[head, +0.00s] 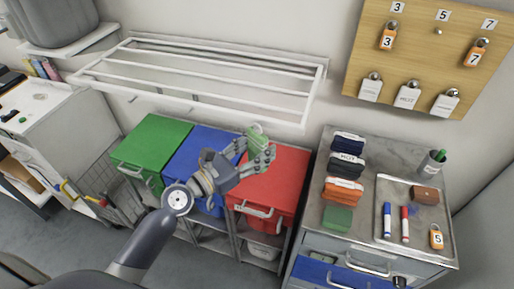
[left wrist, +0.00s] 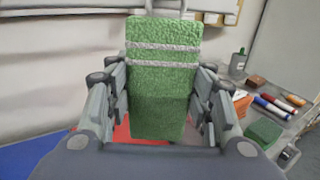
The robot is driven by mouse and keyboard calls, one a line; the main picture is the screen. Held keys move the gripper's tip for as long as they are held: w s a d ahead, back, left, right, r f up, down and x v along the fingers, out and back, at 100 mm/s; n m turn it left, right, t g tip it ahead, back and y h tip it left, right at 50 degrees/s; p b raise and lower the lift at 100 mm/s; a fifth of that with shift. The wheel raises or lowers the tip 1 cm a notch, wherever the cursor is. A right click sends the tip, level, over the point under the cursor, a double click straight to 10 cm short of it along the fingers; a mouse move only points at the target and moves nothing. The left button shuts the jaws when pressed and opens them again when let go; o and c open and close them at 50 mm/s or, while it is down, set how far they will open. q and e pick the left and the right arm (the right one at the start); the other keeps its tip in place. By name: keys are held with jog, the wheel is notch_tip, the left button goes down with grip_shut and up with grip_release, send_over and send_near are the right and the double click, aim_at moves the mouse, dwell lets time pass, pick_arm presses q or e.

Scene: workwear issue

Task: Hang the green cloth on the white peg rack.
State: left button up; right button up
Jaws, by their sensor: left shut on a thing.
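My left gripper (head: 262,148) is shut on the green cloth (head: 253,138), in front of the wall above the gap between the blue and red bins. In the left wrist view the cloth (left wrist: 160,85) hangs upright between the fingers, with two pale stripes near its top and a thin light loop above it. A white wall rack (head: 195,62) with long bars is above and behind the gripper. Its lower front edge is close to the cloth's top; I cannot tell whether they touch. Pegs are hard to make out. My right gripper is not in view.
Green (head: 150,142), blue (head: 203,153) and red (head: 280,178) bins stand below. A grey cabinet (head: 318,180) at right carries folded cloths, another green piece (head: 338,218) and a tray (head: 385,215) with markers. A wooden board (head: 425,65) with numbered tags is on the wall.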

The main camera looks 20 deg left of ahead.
pick_arm(q)
jog(key=o, duration=1)
jog(key=shift+s+a+f, duration=0.1)
jog(key=shift+s+a, duration=0.2)
jog(key=shift+s, duration=0.15)
jog(key=v, duration=1.1)
